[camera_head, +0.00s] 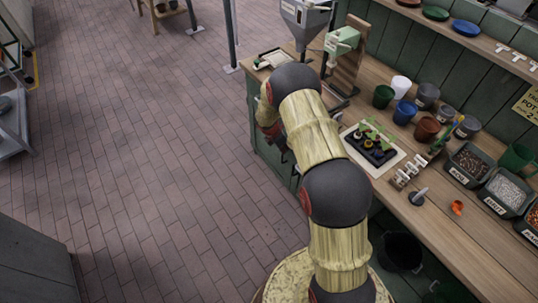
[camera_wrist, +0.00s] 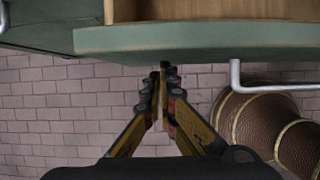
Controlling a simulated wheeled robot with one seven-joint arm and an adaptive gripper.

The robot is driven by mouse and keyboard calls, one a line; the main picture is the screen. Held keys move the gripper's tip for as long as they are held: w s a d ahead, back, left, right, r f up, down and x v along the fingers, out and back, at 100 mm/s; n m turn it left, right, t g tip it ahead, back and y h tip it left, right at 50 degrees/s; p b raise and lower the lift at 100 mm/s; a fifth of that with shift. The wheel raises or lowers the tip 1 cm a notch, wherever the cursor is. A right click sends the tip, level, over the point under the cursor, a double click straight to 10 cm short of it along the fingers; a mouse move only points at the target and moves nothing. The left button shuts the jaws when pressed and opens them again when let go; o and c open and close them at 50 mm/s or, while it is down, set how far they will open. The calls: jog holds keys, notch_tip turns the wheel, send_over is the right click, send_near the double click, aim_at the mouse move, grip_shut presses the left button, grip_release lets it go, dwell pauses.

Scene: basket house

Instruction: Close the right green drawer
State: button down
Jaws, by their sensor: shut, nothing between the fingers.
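In the wrist view, a green drawer front (camera_wrist: 200,42) spans the top, with the bare wood of the drawer box (camera_wrist: 215,10) showing behind it, so this drawer stands open. A pale metal bar handle (camera_wrist: 235,77) sticks out from the front toward the right. My gripper (camera_wrist: 163,68) is shut and empty, with its fingertips close to the lower edge of the front, left of the handle. I cannot tell whether they touch it. In the head view, my arm hides the drawer and most of my gripper.
The wooden workbench (camera_head: 482,240) runs along the right, with green cabinet sides below. A seedling tray (camera_head: 372,150), pots and bins of material (camera_head: 505,192) stand on it. A black bucket (camera_head: 400,252) is under the bench. The brick floor (camera_head: 140,150) at left is clear.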

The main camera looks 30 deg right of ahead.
jog(key=d, duration=0.3)
jog(key=w+d+p, duration=0.1)
jog(key=d, duration=0.6)
jog(key=shift+w+p, duration=0.3)
jog(key=shift+a, duration=0.25)
jog(key=a, duration=0.4)
jog(key=shift+s+r, duration=0.25)
jog(key=shift+r, duration=0.1)
jog(key=p+v, duration=0.1)
jog(key=v, duration=0.8)
jog(key=shift+p, duration=0.3)
jog(key=shift+s+r, duration=0.1)
